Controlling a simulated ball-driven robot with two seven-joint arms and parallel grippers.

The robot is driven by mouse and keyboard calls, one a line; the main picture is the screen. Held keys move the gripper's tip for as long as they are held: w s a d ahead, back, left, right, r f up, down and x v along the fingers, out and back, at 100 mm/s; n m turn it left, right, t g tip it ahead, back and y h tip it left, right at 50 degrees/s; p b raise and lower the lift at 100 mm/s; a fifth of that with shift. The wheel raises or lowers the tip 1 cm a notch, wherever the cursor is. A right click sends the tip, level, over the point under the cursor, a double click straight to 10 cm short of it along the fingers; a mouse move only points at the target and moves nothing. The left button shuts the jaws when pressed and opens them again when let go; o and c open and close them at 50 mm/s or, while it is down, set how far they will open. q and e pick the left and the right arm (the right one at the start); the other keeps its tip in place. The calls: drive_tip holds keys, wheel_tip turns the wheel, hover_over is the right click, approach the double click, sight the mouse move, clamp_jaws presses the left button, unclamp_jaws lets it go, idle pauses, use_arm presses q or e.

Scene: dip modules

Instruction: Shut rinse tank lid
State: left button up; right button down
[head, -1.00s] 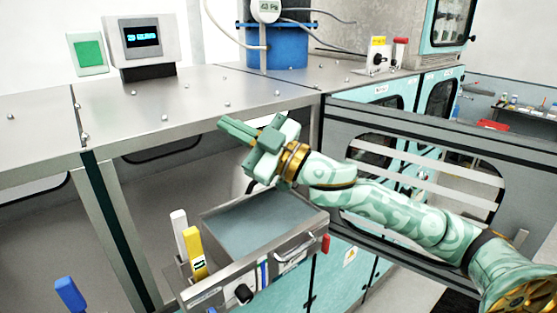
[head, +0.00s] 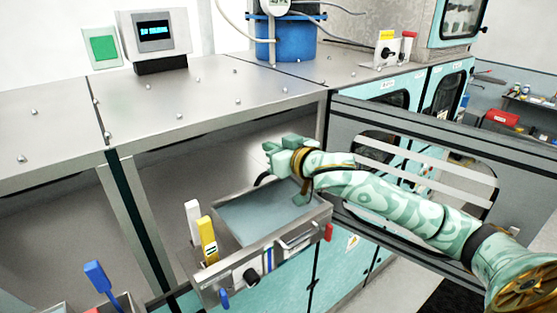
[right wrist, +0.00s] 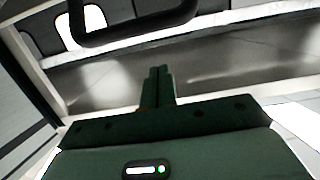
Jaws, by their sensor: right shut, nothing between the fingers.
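An open steel tank (head: 222,254) with a flat blue-grey surface inside, which looks like liquid, stands below the bench opening in the head view. A dark curved handle (head: 263,179) shows at its back edge; a black bar-shaped handle (right wrist: 135,27) also shows at the top of the right wrist view. I cannot clearly make out a lid panel. My right gripper (head: 272,148) is above the back of the tank, foreshortened, beside the dark handle. In the right wrist view its fingers (right wrist: 158,72) are shut and empty, apart from the handle in the picture. My left gripper is not in view.
White (head: 193,222) and yellow (head: 208,240) upright levers stand at the tank's left side. An open grey door with a window (head: 462,170) is behind my right arm. A blue-handled item (head: 97,275) stands lower left. The steel bench top (head: 190,100) lies above.

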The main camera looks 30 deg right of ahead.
sight(266, 176)
drive_tip(key=s+f, duration=0.2)
drive_tip(key=f, duration=0.1)
drive_tip(key=shift+s+d+f, duration=0.1)
drive_tip(key=shift+f, duration=0.2)
